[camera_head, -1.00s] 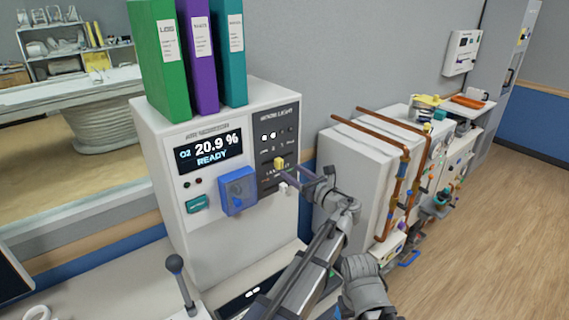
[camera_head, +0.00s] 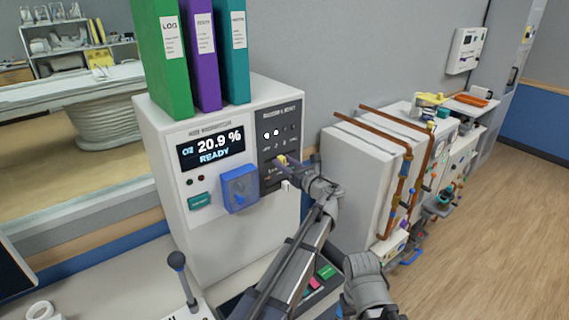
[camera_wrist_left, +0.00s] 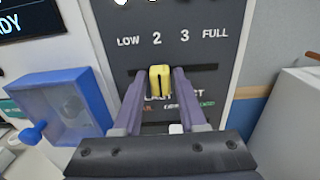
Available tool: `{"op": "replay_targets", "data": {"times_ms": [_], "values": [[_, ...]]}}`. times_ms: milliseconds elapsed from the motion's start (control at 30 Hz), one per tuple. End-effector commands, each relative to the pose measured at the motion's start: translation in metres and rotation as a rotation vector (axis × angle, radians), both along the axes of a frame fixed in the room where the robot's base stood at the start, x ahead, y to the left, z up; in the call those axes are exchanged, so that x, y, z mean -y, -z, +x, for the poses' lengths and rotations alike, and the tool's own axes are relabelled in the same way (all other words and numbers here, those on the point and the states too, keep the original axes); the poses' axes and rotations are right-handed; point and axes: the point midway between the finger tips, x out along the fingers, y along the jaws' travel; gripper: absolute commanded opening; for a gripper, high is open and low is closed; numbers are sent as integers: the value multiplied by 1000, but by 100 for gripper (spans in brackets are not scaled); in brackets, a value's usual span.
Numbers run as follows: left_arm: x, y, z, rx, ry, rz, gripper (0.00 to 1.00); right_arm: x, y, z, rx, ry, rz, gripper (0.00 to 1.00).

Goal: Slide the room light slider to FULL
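The yellow slider knob (camera_wrist_left: 160,80) stands in a dark horizontal slot on the black panel. It sits below the printed 2, left of the 3 and FULL labels (camera_wrist_left: 215,34). In the head view the knob (camera_head: 282,160) is partly hidden by my left gripper (camera_head: 290,167). In the left wrist view my left gripper (camera_wrist_left: 160,88) has one finger on each side of the knob, with narrow gaps visible, so it looks open around it. Whether either finger touches the knob is hard to tell.
A blue box-like cover (camera_head: 240,188) projects left of the slider panel. A small white knob (camera_wrist_left: 176,128) is below the slot. Several binders (camera_head: 200,55) stand on top of the cabinet. A grey unit with copper pipes (camera_head: 365,180) stands to the right.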

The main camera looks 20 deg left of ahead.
Motion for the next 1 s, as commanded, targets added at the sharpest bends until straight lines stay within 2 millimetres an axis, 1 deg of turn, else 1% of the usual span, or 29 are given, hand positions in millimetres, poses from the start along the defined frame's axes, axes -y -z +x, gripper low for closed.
{"op": "replay_targets", "data": {"times_ms": [33,333,1000], "values": [[0,0,0,0,0,0,34,0,0,0,0,0,0,50],[0,0,0,0,0,0,0,0,0,0,0,0,0,50],[0,0,0,0,0,0,0,0,0,0,0,0,0,50]]}}
